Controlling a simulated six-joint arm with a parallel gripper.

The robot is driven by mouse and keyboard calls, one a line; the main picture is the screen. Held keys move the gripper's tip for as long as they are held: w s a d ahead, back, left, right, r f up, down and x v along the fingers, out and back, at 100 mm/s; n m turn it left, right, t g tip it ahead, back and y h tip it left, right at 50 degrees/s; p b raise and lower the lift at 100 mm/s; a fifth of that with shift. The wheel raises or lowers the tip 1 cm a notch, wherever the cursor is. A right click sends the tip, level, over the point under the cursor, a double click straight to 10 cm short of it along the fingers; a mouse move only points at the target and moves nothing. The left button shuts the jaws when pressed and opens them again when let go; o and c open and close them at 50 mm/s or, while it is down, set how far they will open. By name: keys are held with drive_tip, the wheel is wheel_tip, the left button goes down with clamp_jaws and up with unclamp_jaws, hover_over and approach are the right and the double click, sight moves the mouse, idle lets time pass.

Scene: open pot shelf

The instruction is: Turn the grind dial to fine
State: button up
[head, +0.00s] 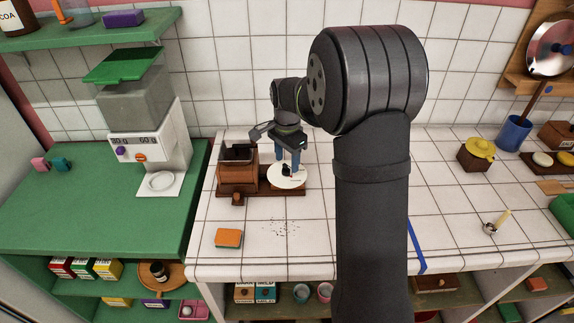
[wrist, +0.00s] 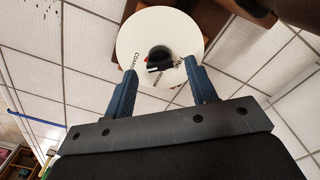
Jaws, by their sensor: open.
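The grind dial is a white disc (head: 284,183) with a black knob (head: 287,170) at its middle, at the right end of the brown wooden grinder (head: 237,178). In the wrist view, the disc (wrist: 135,32) has "COARSE" printed on the left, a partly hidden word like "FINE" on the right, and a word at the near edge. The knob (wrist: 158,57) has small red and white marks; which word it points to is unclear. My gripper (head: 287,157) is above the dial, blue fingers pointing down. In the wrist view, the gripper (wrist: 160,70) is open, its fingers apart on either side of the knob.
A white scale-like machine with a hopper (head: 150,150) stands left on the green counter. An orange block (head: 228,238) and scattered dark grains (head: 281,227) lie in front of the grinder.

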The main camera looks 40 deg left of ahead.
sight(287, 170)
drive_tip(key=shift+f, duration=1.4)
drive_tip(key=c, duration=1)
